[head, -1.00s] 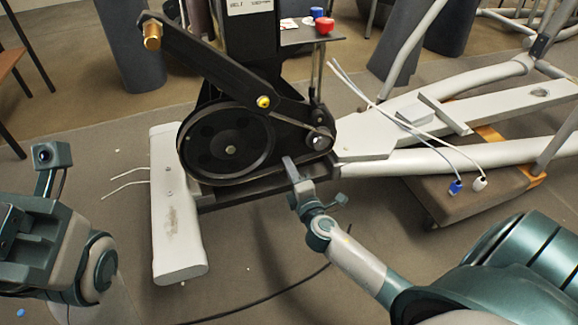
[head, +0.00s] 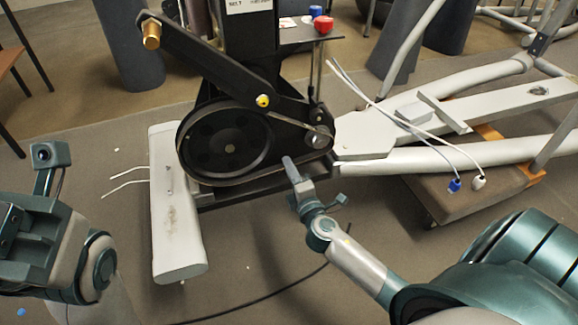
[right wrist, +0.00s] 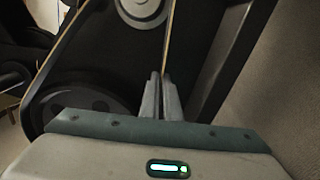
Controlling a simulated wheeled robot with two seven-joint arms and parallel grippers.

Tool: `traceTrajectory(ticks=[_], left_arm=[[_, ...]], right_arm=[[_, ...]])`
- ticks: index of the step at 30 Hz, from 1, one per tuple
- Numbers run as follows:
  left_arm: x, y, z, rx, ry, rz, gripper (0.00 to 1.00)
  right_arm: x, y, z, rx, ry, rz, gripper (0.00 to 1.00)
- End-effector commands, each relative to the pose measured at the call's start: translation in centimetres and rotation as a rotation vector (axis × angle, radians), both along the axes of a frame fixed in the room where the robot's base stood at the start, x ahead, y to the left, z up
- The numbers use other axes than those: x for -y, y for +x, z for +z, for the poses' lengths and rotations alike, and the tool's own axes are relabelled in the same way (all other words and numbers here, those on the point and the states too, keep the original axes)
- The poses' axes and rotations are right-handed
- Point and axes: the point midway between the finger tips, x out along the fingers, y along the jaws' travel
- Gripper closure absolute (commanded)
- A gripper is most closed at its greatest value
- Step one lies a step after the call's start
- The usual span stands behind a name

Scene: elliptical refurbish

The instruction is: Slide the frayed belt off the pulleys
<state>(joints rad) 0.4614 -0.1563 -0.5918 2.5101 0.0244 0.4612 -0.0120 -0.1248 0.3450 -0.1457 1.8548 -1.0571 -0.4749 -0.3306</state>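The frayed belt shows in the right wrist view as a thin, tan-edged band (right wrist: 170,38). One run passes the small pulley (right wrist: 140,8) and comes down to my right fingertips; another lies at the left. In the head view the large black pulley (head: 226,146) and the small pulley (head: 318,138) sit on the machine's side, and the belt is hard to make out against them. My right gripper (head: 289,163) is at the lower run between the pulleys. Its fingers (right wrist: 161,92) are close together with the belt edge between their tips.
A black crank arm (head: 210,65) with a brass end slants above the pulleys. A pale foot bar (head: 175,220) stands left of the machine. White cables (head: 400,115) and grey rails lie at the right. A red cap (head: 323,23) sits on a small shelf.

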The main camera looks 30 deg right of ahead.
Motion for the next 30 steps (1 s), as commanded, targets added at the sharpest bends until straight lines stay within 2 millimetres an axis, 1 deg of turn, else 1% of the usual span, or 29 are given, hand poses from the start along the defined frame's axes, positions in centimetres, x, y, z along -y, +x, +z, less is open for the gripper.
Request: traceTrajectory(ticks=[14, 30], left_arm=[[-0.11, -0.10, 0.21, 0.000, -0.012, -0.006, 0.49], [-0.07, -0.06, 0.26, 0.000, -0.008, -0.004, 0.49]], right_arm=[[-0.03, -0.07, 0.03, 0.000, 0.001, 0.000, 1.00], [-0.16, -0.59, 0.05, 0.001, 0.001, 0.000, 1.00]])
